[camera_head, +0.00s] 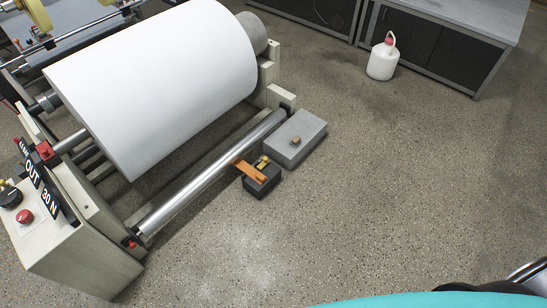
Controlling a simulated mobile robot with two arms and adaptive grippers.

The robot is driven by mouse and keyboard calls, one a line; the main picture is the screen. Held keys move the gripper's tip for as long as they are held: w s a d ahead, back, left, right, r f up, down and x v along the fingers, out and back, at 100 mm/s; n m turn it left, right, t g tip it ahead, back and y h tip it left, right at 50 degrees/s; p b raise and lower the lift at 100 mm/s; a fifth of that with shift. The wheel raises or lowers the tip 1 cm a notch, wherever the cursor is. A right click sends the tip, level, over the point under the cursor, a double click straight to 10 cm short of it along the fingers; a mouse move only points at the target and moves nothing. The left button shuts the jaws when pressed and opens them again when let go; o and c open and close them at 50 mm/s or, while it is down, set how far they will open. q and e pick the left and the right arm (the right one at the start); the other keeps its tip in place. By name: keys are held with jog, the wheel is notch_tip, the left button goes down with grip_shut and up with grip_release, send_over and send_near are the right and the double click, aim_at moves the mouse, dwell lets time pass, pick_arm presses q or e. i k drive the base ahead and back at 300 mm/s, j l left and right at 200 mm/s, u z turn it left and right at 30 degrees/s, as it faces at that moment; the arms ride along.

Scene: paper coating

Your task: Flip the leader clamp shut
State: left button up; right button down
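The leader clamp appears to be the small dark block with an orange lever (250,171) in the middle of the camera_head view. Its dark body (264,184) sits beside the front silver roller. The orange lever reaches from the block toward the upper left, to the roller's edge. A small yellow part shows on top of the block. I cannot tell from this distance whether the lever is fully raised or lowered. Neither of my grippers is in view.
A large white paper roll (160,80) lies behind the silver roller (210,172). A control cabinet (60,235) is at left, a white jug (382,60) at back right. Floor at right is clear.

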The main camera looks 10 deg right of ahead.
aim_at(266, 162)
jog(key=i+l+u, duration=0.1)
jog(key=u, duration=0.25)
jog(key=i+l+u, duration=0.1)
jog(key=l+u, duration=0.15)
jog(key=u, duration=0.15)
jog(key=i+l+u, duration=0.1)
jog(key=l, duration=0.4)
jog(key=i+l+u, duration=0.1)
jog(key=l, duration=0.35)
jog(key=i+l, duration=0.2)
jog(key=l, duration=0.35)
jog(key=i+l+u, duration=0.15)
jog(key=l, duration=0.35)
jog(key=l+u, duration=0.1)
jog(key=l, duration=0.4)
jog(key=i, duration=0.05)
